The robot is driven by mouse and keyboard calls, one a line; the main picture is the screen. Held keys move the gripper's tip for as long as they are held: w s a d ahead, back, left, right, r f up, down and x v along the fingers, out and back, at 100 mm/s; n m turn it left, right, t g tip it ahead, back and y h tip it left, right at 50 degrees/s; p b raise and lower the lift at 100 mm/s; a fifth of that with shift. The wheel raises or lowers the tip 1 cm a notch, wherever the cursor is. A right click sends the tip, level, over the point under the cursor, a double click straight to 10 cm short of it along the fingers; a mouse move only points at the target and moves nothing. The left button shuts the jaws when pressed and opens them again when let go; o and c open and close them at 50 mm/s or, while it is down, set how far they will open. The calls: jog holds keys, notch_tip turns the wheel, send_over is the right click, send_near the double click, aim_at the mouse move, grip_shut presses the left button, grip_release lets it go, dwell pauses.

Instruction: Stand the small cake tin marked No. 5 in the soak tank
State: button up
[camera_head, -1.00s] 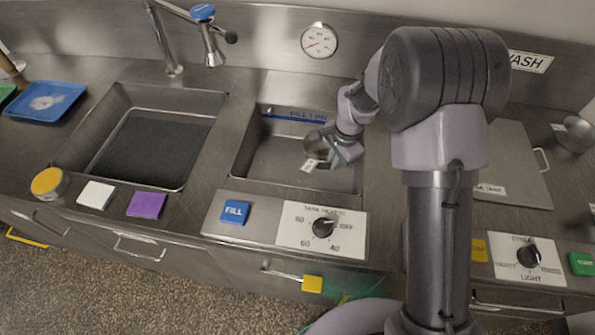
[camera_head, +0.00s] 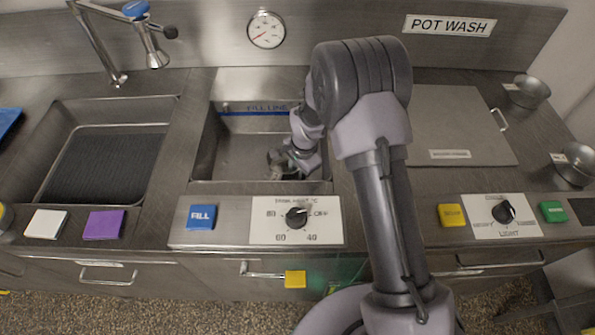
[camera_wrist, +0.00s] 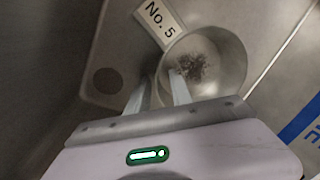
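The small metal cake tin (camera_wrist: 228,62) carries a white "No. 5" label (camera_wrist: 160,20) and has dark residue inside. It is in the soak tank (camera_head: 235,155), low down, with its mouth facing my wrist camera. My gripper (camera_wrist: 158,92) is down in the tank at the tin's rim, one finger inside the tin and the other outside. The fingers stand apart with a gap between them, so the gripper looks open. In the head view my gripper (camera_head: 290,160) partly hides the tin (camera_head: 276,156). Contact between tin and tank floor is hard to tell.
A blue fill line (camera_head: 258,108) marks the tank's back wall. A drain-like dark disc (camera_wrist: 107,80) lies near the tin. A ribbed sink (camera_head: 105,165) is left, a closed lid (camera_head: 450,125) right. Two metal bowls or tins (camera_head: 530,90) stand far right. Controls line the front.

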jog(key=s+d+r+n+t+p, duration=0.1)
jog(key=s+d+r+p, duration=0.15)
jog(key=r, duration=1.05)
jog(key=s+d+r+n+p, duration=0.1)
jog(key=s+r+p, duration=0.15)
jog(key=r, duration=1.05)
jog(key=s+d+r+n+t, duration=0.1)
jog(key=s+d+r+n, duration=0.1)
jog(key=s+r, duration=0.4)
jog(key=s+d+r+n+t, duration=0.2)
jog(key=s+r, duration=0.4)
jog(key=s, duration=1)
jog(key=shift+s+d+y+b, duration=0.15)
jog(key=shift+s+y+b, duration=0.15)
jog(key=shift+y+b, duration=0.1)
jog(key=shift+f+b, duration=0.75)
jog(key=shift+b, duration=0.15)
